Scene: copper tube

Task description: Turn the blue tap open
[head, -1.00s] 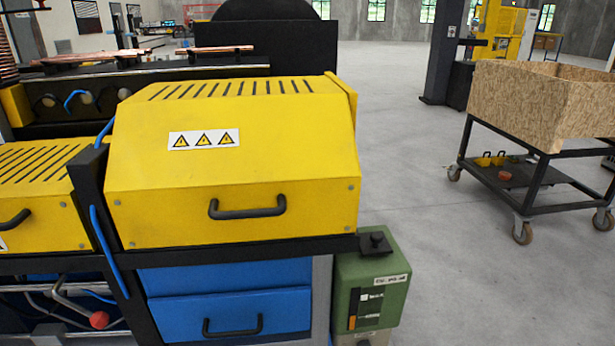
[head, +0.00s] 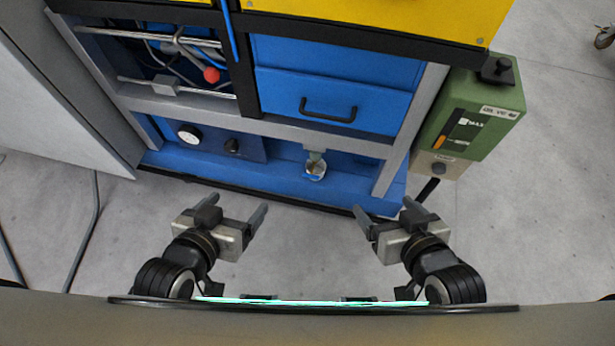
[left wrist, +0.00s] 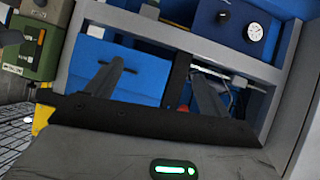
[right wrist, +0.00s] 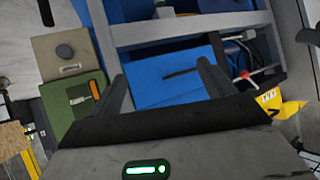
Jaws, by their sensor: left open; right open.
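A small silver fitting (head: 315,166) stands out from the blue lower panel of the machine. It looks like the tap, but I cannot make out a separate blue handle on it. Its top edge may show in the right wrist view (right wrist: 165,9). My left gripper (head: 235,206) is open and empty, in front of the machine and left of the fitting. My right gripper (head: 383,207) is open and empty, right of the fitting. Both are apart from the machine. In both wrist views the fingers are spread with nothing between them.
A blue drawer (head: 335,98) with a black handle is above the grey crossbar. A dial gauge (head: 189,134) and a red ball knob (head: 211,74) are at the left. A green box (head: 470,115) hangs at the right. A grey cabinet (head: 60,90) stands at far left. Floor is clear in front.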

